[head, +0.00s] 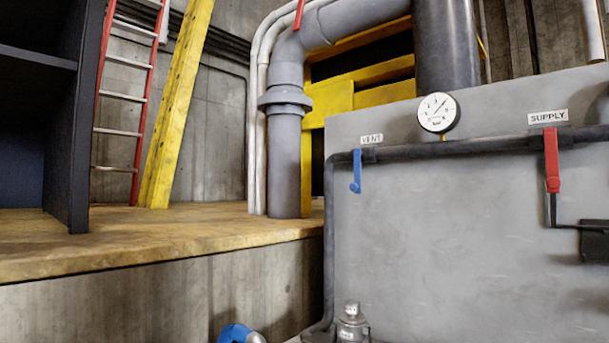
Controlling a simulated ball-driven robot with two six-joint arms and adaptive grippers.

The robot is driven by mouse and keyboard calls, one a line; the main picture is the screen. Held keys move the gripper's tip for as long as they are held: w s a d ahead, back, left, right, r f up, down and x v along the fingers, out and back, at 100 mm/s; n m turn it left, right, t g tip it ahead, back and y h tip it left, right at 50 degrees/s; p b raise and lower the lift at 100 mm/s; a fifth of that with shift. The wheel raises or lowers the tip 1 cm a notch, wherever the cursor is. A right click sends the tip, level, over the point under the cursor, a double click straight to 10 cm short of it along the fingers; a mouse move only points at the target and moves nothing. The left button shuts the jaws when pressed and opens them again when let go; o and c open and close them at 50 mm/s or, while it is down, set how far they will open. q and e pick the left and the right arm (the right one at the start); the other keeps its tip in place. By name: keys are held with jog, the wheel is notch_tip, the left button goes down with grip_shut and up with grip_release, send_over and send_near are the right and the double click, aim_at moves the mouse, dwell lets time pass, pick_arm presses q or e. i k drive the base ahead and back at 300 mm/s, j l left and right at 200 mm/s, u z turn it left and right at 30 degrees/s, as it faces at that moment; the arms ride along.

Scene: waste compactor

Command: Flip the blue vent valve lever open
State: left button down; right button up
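The blue vent valve lever (355,172) hangs straight down from the dark pipe, just below the small VENT label (372,139), at the left part of the grey panel (440,240). Nothing touches it and it is fully in view. Neither of my grippers can be made out in the head view. A blue rounded part (236,333) shows at the bottom edge, cut off by the frame; I cannot tell what it belongs to.
A red lever (551,160) hangs under the SUPPLY label (548,117) at the right. A round gauge (438,112) sits above the pipe (460,149). A metal fitting (352,323) stands at the panel's lower left. The space before the panel looks clear.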

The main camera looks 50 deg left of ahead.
aim_at(356, 187)
jog(key=u, duration=1.15)
jog(key=i+j, duration=0.1)
jog(key=j+u, duration=0.1)
jog(key=j, duration=0.2)
jog(key=i, duration=0.1)
